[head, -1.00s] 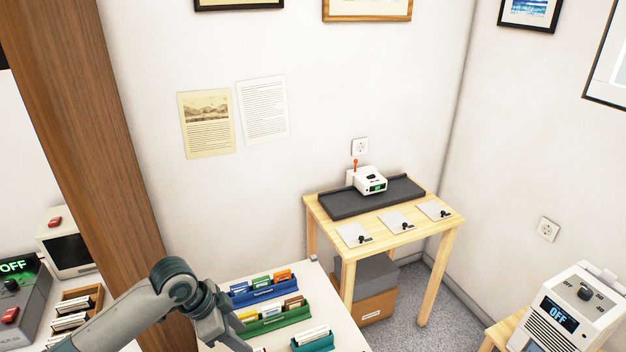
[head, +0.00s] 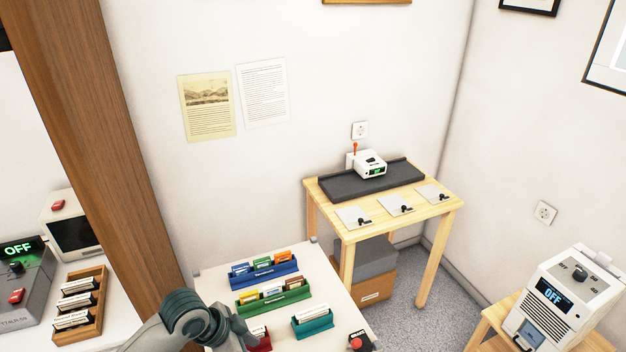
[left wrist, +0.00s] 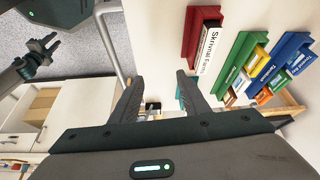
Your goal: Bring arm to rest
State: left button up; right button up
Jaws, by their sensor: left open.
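My left arm (head: 192,318) enters the head view at the bottom, its elbow-like joint in front of the white table's near left corner. Its gripper's fingers are not clear there. In the left wrist view my left gripper (left wrist: 160,92) is open, its two dark fingers apart with nothing held between them. Beyond the fingers are a red card tray (left wrist: 205,50), a green tray (left wrist: 236,66) and a blue tray (left wrist: 291,55).
The white table (head: 322,270) holds blue (head: 264,284), green (head: 274,307) and teal (head: 313,328) card trays close to my left arm. A wooden post (head: 100,140) stands left. A wooden table (head: 437,213) stands in the corner. A white device (head: 553,295) is at right.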

pick_arm(q)
jog(key=s+f+n+t, duration=0.1)
jog(key=s+f+n, duration=0.3)
jog(key=s, duration=0.6)
jog(key=s+a+f+n+y, duration=0.1)
jog(key=s+a+n+y, duration=0.15)
jog(key=s+a, duration=0.35)
jog(key=s+a+f+n+y, duration=0.1)
jog(key=s+a+n+y, duration=0.2)
jog(key=s, duration=0.5)
notch_tip(320, 180, down, 32)
jog(key=s+g+h+b, duration=0.1)
jog(key=s+b, duration=0.1)
jog(key=b, duration=0.1)
jog(key=s+a+f+b, duration=0.1)
jog(key=s+a+f, duration=0.1)
jog(key=s+f, duration=0.6)
jog(key=s+a+f+g+b, duration=0.1)
jog(key=s+f, duration=0.8)
jog(key=f, duration=0.1)
jog(key=shift+s+a+f, duration=0.25)
jog(key=shift+a+f, duration=0.05)
jog(key=shift+a, duration=0.05)
